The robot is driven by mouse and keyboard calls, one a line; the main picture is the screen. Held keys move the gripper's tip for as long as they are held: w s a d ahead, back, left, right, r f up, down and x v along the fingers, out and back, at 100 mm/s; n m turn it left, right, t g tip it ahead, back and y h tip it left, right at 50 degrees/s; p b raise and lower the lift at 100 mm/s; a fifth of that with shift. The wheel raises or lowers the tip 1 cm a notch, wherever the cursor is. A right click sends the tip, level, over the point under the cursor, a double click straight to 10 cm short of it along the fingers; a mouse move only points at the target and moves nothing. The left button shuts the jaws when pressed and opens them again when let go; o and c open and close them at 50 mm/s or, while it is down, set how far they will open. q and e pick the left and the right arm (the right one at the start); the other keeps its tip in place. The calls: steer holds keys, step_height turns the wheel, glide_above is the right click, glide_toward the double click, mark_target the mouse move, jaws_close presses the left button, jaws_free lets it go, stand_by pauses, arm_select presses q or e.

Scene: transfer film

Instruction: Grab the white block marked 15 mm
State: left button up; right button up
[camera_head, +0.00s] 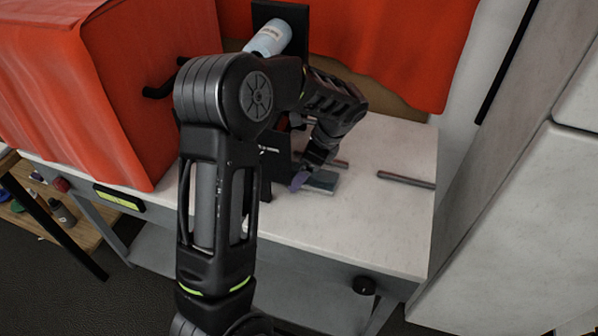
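A single arm of mine comes in from the bottom left and bends over the white table (375,225). I take it as my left arm. Its gripper (307,176) points down near the table top, beside a small flat block (321,181) with a grey-teal top and a paler front edge. A bluish-purple piece shows at the gripper's tip. I cannot tell whether the fingers touch the block or how far apart they are. No 15 mm marking is readable, and no block is clearly the white one. My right gripper is not in view.
A grey bar (406,179) lies to the right on the table. A red-orange covered box (95,95) stands at left, and a red-orange cloth (375,45) hangs behind. A pale bottle (268,37) is at the back. The table's front right is clear.

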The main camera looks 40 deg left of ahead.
arm_select(q)
steer(key=shift+f, duration=0.15)
steer(key=shift+c, duration=0.2)
stand_by(0.3)
steer(key=c, duration=1.5)
steer(key=shift+r, duration=0.2)
steer(key=shift+a+r+b, duration=0.1)
steer(key=shift+r+b, duration=0.15)
steer(key=shift+b, duration=0.15)
steer(key=w+d+b, duration=0.1)
steer(key=d, duration=0.3)
steer(key=w+d+b, duration=0.1)
steer(key=d, duration=0.2)
steer(key=w+d+b, duration=0.1)
steer(key=w+d, duration=0.1)
steer(key=d, duration=0.2)
steer(key=shift+d, duration=0.3)
steer(key=shift+w+d+r, duration=0.2)
steer(key=shift+d+r, duration=0.25)
steer(key=shift+r, duration=0.15)
step_height(320, 180, up, 13)
steer(key=p, duration=0.8)
